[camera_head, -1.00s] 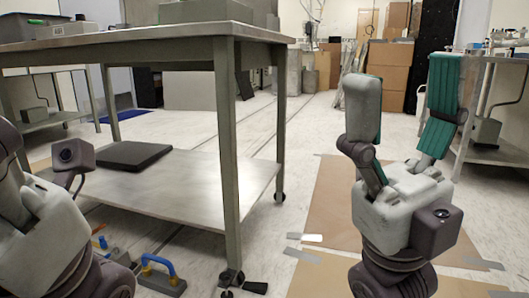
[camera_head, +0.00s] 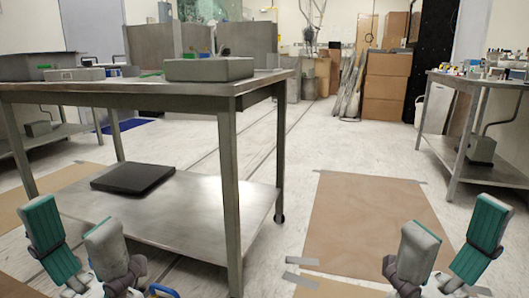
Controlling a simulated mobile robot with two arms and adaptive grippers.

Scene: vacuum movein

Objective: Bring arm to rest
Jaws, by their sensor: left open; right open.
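My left gripper (camera_head: 75,240) is low at the left edge of the head view, in front of the metal table. Its two fingers, with green pads, stand upright and wide apart, with nothing between them. My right gripper (camera_head: 452,252) is low at the right, above the floor and the brown sheet. Its fingers are also spread and empty. The lower parts of both grippers and both arms are cut off by the bottom edge.
A metal table (camera_head: 120,88) with a lower shelf stands at the left, holding a grey box (camera_head: 209,69) on top and a black flat slab (camera_head: 133,177) below. A brown sheet (camera_head: 365,225) lies on the open floor. Another table (camera_head: 487,85) stands at the right.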

